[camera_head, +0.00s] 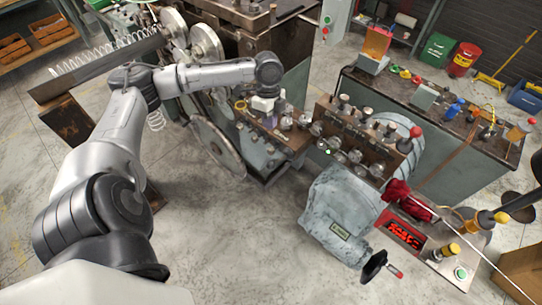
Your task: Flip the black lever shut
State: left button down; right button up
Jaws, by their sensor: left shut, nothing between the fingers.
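My left arm comes in from the left and reaches over the spring coiler's brown roller block (292,140). My left gripper (266,107) is small in view, pointing down at the block's upper edge, shut and empty. A black lever-like handle with a red grip (376,267) sticks out low at the front of the grey machine housing. A dark lever with a red knob (411,138) stands by the right roller block (345,140). I cannot tell for certain which one is the task's black lever; both are apart from my left gripper. I do not see my right gripper.
A control panel with a red display (405,233) and knobs stands at the lower right, with a red cloth (398,192) beside it. Large wheels (218,148) are at the left of the coiler. A cluttered workbench (455,108) is behind right. The floor in front is clear.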

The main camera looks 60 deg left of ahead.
aim_at(271, 162)
pick_arm(q)
jog(key=shift+m, duration=0.7)
jog(key=shift+f, duration=0.1)
jog(key=p+x, duration=0.2)
jog(key=x, duration=1)
jog(key=shift+s+f, duration=0.1)
jog(key=shift+x, duration=0.85)
jog(key=shift+d, duration=0.1)
